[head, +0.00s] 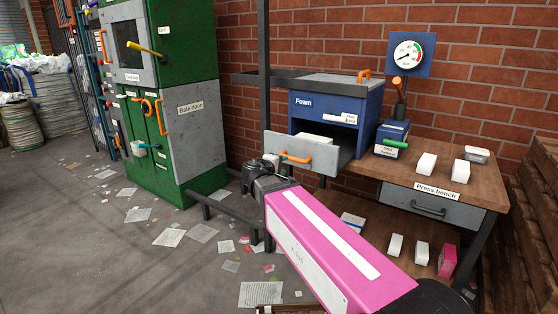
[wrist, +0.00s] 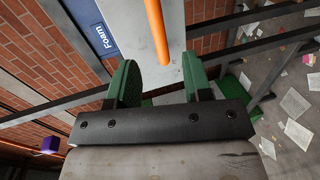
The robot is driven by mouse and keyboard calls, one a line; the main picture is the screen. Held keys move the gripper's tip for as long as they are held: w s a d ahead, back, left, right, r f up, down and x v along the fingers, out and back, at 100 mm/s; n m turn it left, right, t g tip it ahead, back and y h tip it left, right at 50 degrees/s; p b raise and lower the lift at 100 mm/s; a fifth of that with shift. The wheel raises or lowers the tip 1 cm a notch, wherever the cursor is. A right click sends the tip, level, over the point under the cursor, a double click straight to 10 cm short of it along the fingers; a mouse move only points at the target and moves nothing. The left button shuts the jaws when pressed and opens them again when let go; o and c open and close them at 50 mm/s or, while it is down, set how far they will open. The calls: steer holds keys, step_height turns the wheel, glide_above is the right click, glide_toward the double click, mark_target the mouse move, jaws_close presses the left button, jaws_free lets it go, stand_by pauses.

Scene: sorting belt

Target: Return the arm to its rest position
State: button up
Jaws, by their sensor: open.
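My gripper (wrist: 160,80) is open, with its two green fingers spread and nothing between them. In the head view my pink arm reaches from the lower right, and its dark wrist end (head: 268,182) is just left of the open foam drawer (head: 336,158). The drawer's orange handle (head: 295,158) is close to the gripper. In the wrist view the handle (wrist: 157,34) lies ahead of the gap between the fingertips, against the grey drawer front (wrist: 172,65). I cannot tell the exact gap to it.
The blue Foam box (head: 322,107) stands on the wooden press bench (head: 440,182); a white block (head: 314,140) is in its drawer. A gauge (head: 407,54) and white blocks are at right. A green baler (head: 185,120) stands left. Papers litter the open floor.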

steer(key=s+d+f+m+g+y, duration=0.1)
steer(key=s+d+f+m+g, duration=0.25)
steer(key=d+f, duration=0.4)
steer(key=s+d+f+m+g+y, duration=0.2)
steer(key=s+d+f+g, duration=0.15)
steer(key=f, duration=0.65)
steer(key=s+d+f+m+g+y, duration=0.3)
steer(key=s+f+m+g+y, duration=0.2)
steer(key=s+f, duration=0.3)
step_height(320, 180, down, 2)
steer(key=shift+f+y, duration=0.1)
steer(key=shift+y, duration=0.4)
